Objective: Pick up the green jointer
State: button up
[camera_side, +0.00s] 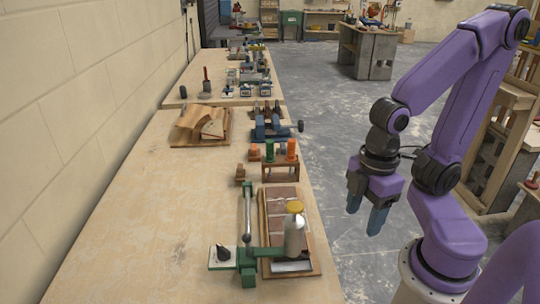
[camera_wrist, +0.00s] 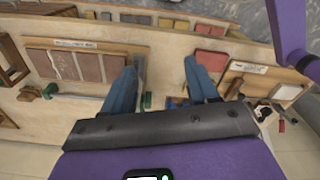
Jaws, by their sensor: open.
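In the side view a small brown rack (camera_side: 281,169) stands near the bench's right edge and holds upright tools. One has a green handle (camera_side: 270,151), which looks like the green jointer; an orange-handled tool (camera_side: 291,150) stands beside it on the right. My gripper (camera_side: 365,217) hangs fingers down, right of the bench edge, apart from the rack and empty. In the wrist view my gripper (camera_wrist: 160,64) shows two blue fingers spread apart with nothing held between them. Small green parts show there too, but I cannot tell whether any is the jointer.
A green lever press (camera_side: 247,262) and a framed board with brick-coloured tiles (camera_side: 282,200) stand nearer on the bench. A blue vise-like tool (camera_side: 268,127) and a wooden tray (camera_side: 180,141) with curved pieces lie behind the rack. The bench's left part is clear.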

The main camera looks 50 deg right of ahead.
jog(key=w+a+r+m, duration=0.2)
jog(key=w+m, duration=0.2)
jog(key=w, duration=0.3)
jog(key=w+a+r+m, duration=0.1)
jog(key=w+r+m, duration=0.1)
jog(key=w+m, duration=0.4)
jog(key=r+m, duration=0.2)
jog(key=m, duration=1.9)
send_over(270, 150)
jog(key=w, duration=0.1)
jog(key=f, duration=1.1)
jog(key=d+f, duration=0.1)
jog(key=f, duration=0.4)
jog(key=shift+f, duration=0.4)
jog(key=shift+c, duration=0.3)
grip_shut()
